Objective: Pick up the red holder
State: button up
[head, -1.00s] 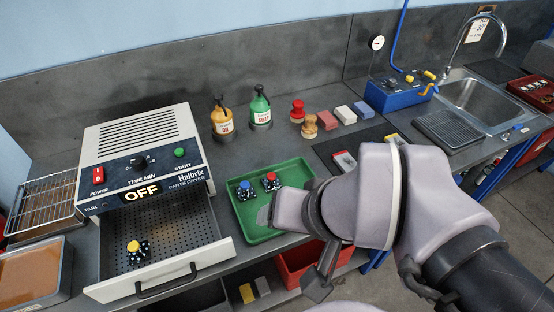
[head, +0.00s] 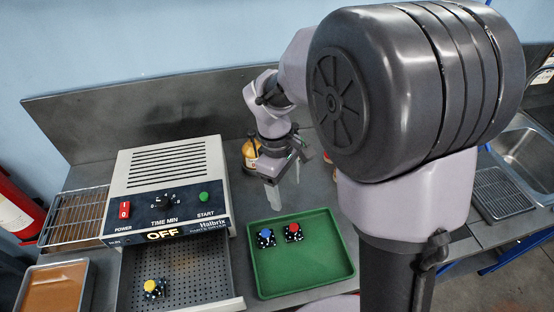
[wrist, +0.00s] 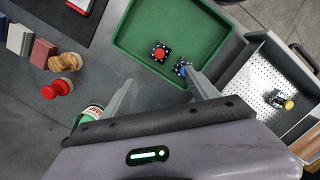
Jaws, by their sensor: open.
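The red holder (head: 293,232) has a red top on a dark, white-dotted base. It sits in the green tray (head: 310,270), just right of the blue holder (head: 265,237). In the wrist view the red holder (wrist: 159,54) lies beyond my fingers, left of the blue holder (wrist: 181,67), which is partly hidden by a fingertip. My gripper (head: 284,184) is open and empty, above the bench behind the tray; its fingers also show in the wrist view (wrist: 160,88). The yellow holder (head: 153,288) stands in the dryer's open drawer.
The parts dryer (head: 168,185) reads OFF, and its perforated drawer (head: 190,278) sticks out left of the tray. A bottle (head: 251,152) stands behind my gripper. Stamps (wrist: 62,87) and blocks (wrist: 42,52) lie beside the tray. The tray's right part is empty.

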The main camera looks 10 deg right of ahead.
aim_at(293, 226)
jog(key=f+b, duration=0.1)
jog(key=f, duration=0.3)
jog(key=d+f+b, duration=0.1)
jog(key=f+b, duration=0.1)
jog(key=f, duration=0.2)
jog(key=s+f+b, duration=0.1)
jog(key=f, duration=0.3)
jog(key=shift+s+d+b, duration=0.1)
jog(key=shift+d+b, duration=0.15)
jog(key=shift+b, duration=0.15)
jog(key=f+b, duration=0.1)
jog(key=f, duration=0.2)
jog(key=s+d+f+b, duration=0.1)
jog(key=f, duration=0.1)
jog(key=shift+s+f+b, duration=0.1)
jog(key=shift+b, duration=0.25)
jog(key=c, duration=1.4)
